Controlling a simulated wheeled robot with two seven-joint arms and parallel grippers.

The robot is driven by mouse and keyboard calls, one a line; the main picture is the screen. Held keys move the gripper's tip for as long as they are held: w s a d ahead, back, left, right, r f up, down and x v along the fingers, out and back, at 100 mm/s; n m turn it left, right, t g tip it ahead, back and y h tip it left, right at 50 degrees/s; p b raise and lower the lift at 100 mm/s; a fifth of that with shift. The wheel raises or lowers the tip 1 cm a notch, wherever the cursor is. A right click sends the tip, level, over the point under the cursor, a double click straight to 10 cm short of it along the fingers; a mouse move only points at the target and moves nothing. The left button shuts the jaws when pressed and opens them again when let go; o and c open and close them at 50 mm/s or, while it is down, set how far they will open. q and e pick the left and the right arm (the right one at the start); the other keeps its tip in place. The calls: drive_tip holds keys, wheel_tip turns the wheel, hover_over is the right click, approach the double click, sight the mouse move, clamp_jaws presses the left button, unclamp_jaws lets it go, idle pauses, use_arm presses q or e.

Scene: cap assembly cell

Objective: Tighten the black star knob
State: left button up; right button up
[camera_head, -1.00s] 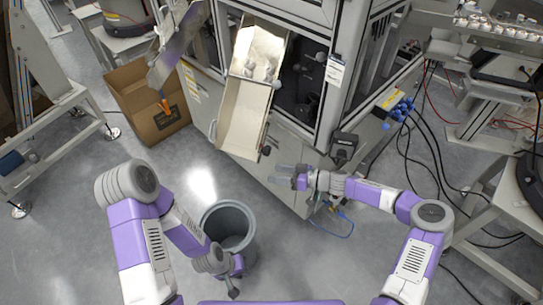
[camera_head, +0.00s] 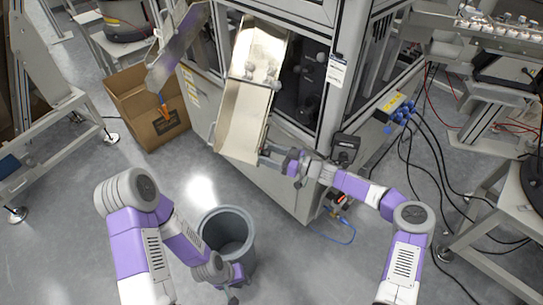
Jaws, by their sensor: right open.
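The tilted metal chute (camera_head: 243,122) stands in front of the machine cabinet. In the earlier frame a small dark knob shows at its lower right edge; now my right gripper's fingers cover that spot, so I cannot make out the knob or whether they touch it. My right gripper (camera_head: 268,154) is open, its fingers pointing left at the chute's lower right edge. My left gripper (camera_head: 234,297) hangs low beside the grey bin, far from the chute; its jaws are too small and turned away to read.
A grey round bin (camera_head: 246,262) stands on the floor below the chute. An open cardboard box (camera_head: 128,112) is at the left. A dark boxy device (camera_head: 345,147) sits by the cabinet corner, right of my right gripper. Cables lie on the floor at the right.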

drive_tip(key=shift+c, duration=0.3)
drive_tip(key=c, duration=1)
